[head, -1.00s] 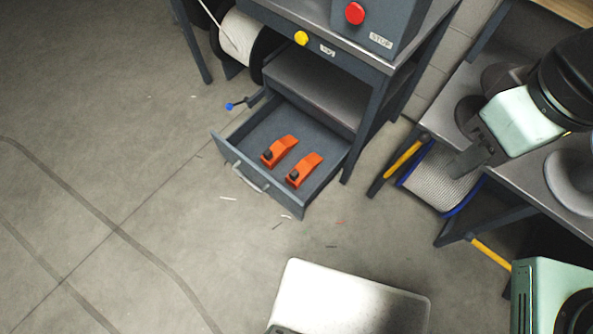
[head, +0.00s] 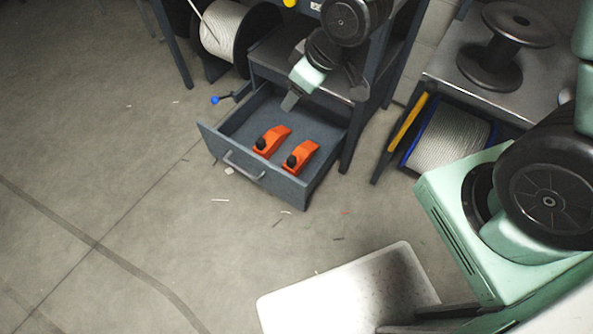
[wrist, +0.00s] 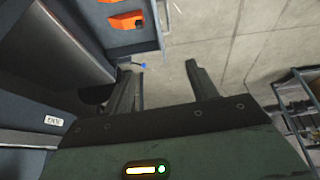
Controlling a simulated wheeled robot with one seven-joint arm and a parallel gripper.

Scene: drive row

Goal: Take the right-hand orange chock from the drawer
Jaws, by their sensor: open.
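The grey drawer (head: 236,171) is pulled open under the workbench. Two orange chocks with black knobs lie in it, the right-hand chock (head: 302,157) and the left-hand chock (head: 274,139). My gripper (head: 289,103) is above the back part of the drawer, behind the chocks, and holds nothing. In the wrist view my gripper (wrist: 158,66) has its fingers apart, with only floor showing between them. An orange chock (wrist: 126,20) lies in the drawer at that view's upper left, beyond the left finger. Part of a second orange chock is cut off by the top edge.
The bench leg (head: 354,133) stands just right of the drawer. A blue-tipped lever (head: 216,100) sticks out at its left. A cable reel (head: 222,30) is at the back left. A side table (head: 455,90) with spools is at the right.

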